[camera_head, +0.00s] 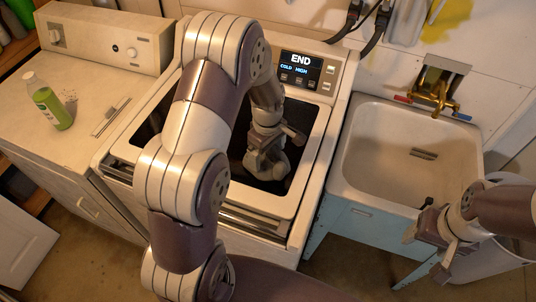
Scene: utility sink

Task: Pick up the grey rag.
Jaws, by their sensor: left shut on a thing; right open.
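My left gripper (266,160) reaches down into the dark opening of the top-loading washer (222,222). It is shut on a small grey bunched thing (279,169), which looks like the grey rag. Gripper and rag are close in colour, so the rag's outline is hard to make out, and my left arm covers much of the opening. I cannot tell whether the rag touches the drum. My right gripper (432,232) is open and empty, in front of the sink's lower right edge.
A white utility sink (350,150) with a brass tap (436,92) stands right of the washer. A second white machine (75,150) stands left, with a green bottle (52,108) on top. The washer's control panel (300,70) rises behind the opening.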

